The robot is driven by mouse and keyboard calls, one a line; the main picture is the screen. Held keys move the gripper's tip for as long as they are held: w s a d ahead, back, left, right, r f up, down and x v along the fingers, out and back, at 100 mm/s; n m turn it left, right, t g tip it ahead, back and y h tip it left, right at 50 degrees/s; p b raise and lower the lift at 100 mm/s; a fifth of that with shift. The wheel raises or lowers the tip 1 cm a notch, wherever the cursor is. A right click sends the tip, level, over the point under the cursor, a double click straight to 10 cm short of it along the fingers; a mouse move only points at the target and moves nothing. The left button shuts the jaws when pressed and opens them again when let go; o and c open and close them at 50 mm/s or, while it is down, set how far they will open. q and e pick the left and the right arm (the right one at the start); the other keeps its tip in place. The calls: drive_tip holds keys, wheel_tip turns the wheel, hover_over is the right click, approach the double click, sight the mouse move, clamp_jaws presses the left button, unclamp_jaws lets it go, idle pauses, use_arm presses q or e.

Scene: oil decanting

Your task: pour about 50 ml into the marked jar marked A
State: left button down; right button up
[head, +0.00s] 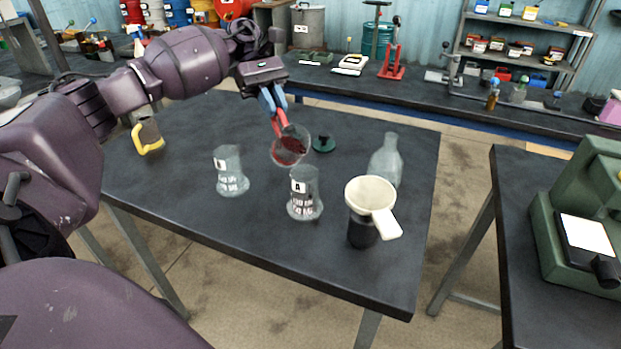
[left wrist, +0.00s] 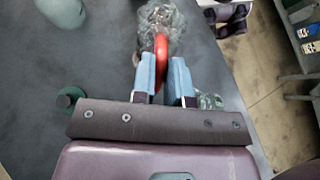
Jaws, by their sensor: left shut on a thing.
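My left gripper (head: 274,108) is shut on the red handle (head: 279,124) of a clear glass jug (head: 303,138) with dark red liquid inside. The jug seems tilted, behind and slightly left of a clear jar (head: 305,205) whose label seems to read A. No stream of liquid shows. A second labelled jar (head: 230,175) stands upright to the left; its letter is too small to be sure of. In the left wrist view the fingers (left wrist: 163,75) hold the red handle (left wrist: 160,50), with the glass beyond. My right gripper is not in view.
A green lid (head: 323,144) lies right of the jug. A clear bottle (head: 386,162) and a dark container (head: 362,232) topped by a cream funnel (head: 370,193) stand at the right. The table's front left is clear.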

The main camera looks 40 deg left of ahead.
use_arm(q)
drive_tip(key=shift+r, duration=0.4)
drive_tip(key=shift+s+d+r, duration=0.1)
drive_tip(key=shift+s+r, duration=0.05)
drive_tip(key=shift+s, duration=0.1)
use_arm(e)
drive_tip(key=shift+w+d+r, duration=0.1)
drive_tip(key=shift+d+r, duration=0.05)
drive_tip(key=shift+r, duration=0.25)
